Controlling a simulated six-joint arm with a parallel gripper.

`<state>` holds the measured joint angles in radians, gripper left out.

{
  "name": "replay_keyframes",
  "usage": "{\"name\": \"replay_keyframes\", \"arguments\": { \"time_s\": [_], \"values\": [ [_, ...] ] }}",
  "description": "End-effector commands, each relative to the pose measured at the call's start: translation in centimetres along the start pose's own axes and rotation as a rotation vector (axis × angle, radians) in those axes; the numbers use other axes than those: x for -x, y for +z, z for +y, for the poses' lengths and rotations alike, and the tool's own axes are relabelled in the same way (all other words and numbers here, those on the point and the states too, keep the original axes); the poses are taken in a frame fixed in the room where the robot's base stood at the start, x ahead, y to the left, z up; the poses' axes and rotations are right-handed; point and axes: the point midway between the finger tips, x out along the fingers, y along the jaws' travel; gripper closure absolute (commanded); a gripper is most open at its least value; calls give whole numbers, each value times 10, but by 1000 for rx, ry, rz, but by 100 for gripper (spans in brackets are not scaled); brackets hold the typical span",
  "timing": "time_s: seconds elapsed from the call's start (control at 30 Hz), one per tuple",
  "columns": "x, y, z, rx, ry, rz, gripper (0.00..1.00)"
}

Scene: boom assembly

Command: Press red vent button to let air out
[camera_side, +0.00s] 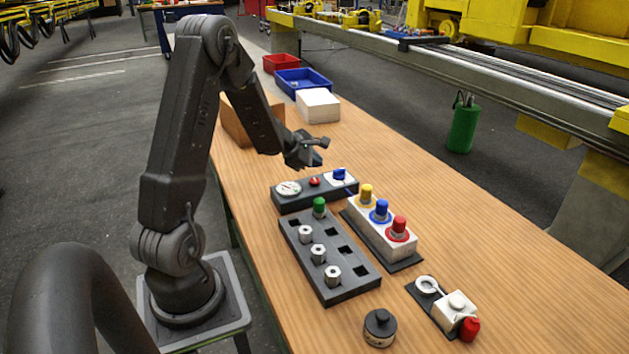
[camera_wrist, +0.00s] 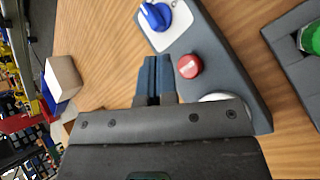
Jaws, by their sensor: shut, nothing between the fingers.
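The red vent button (camera_side: 314,182) sits in the middle of a dark grey panel (camera_side: 290,206), between a round white gauge (camera_side: 288,188) and a blue knob on a white plate (camera_side: 340,175). In the wrist view the red button (camera_wrist: 189,66) stands up from the panel, with the blue knob (camera_wrist: 155,15) beyond it and the gauge mostly hidden behind my gripper body. My gripper (camera_side: 318,150) is above and behind the panel in the side view. In the wrist view its fingertips (camera_wrist: 156,62) are together and empty, to the left of the button and apart from it.
A dark block with square holes, metal fittings and a green-capped part (camera_side: 319,207) stands in front of the panel. A white block with yellow, blue and red caps (camera_side: 376,233) is to its right. A white box (camera_side: 318,106) and blue bin (camera_side: 303,80) stand behind.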

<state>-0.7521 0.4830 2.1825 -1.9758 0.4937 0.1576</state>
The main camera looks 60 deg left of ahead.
Motion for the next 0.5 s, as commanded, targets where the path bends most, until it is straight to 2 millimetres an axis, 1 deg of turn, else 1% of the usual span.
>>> {"name": "replay_keyframes", "arguments": {
  "time_s": [0.2,0.5],
  "values": [
    [14,9,10,0,2,-1,100],
    [16,12,12,1,1,0,100]
  ]
}}
